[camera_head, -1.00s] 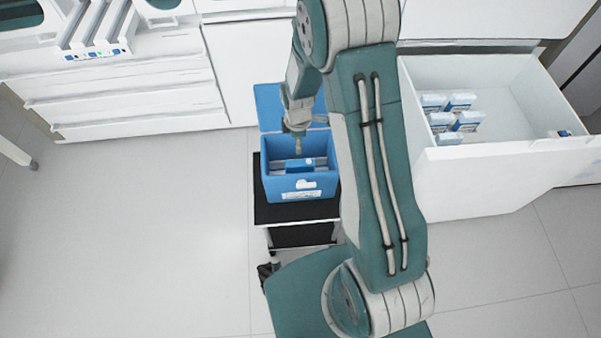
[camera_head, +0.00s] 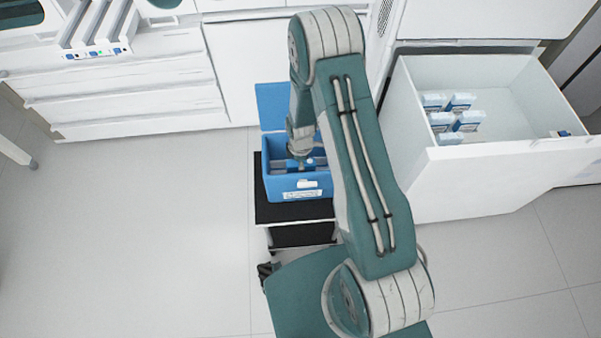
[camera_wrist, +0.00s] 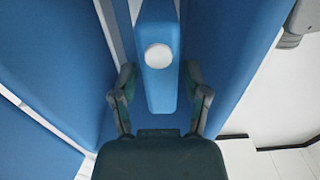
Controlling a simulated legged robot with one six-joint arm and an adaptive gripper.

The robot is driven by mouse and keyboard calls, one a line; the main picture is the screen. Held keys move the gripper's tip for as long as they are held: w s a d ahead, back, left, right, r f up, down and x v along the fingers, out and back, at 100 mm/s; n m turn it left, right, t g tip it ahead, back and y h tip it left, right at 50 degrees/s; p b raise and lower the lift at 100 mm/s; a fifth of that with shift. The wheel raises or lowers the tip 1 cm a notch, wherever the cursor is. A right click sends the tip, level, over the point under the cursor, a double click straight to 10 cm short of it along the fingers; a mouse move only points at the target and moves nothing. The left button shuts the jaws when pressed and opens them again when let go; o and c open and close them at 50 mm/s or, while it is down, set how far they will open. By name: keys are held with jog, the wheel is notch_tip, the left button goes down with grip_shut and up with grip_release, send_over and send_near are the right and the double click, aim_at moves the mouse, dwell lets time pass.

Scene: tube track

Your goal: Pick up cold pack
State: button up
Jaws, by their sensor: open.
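The cold pack (camera_wrist: 158,82) is a blue block with a round white cap. In the wrist view it stands between the two fingers of my gripper (camera_wrist: 160,95), which are open with one on each side of it. In the head view the pack is mostly hidden, with only a small part showing in the blue cooler box (camera_head: 299,187). My gripper (camera_head: 302,160) reaches down into the open box there. The wrist view does not clearly show whether the fingers touch the pack.
The box stands on a black-topped cart (camera_head: 295,211) with its lid raised behind. An open white drawer (camera_head: 500,165) at the right holds several small cartons (camera_head: 468,121). White cabinets (camera_head: 140,88) stand at the back left. The floor at left is clear.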

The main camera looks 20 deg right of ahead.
grip_shut()
jog(key=shift+r, duration=0.1)
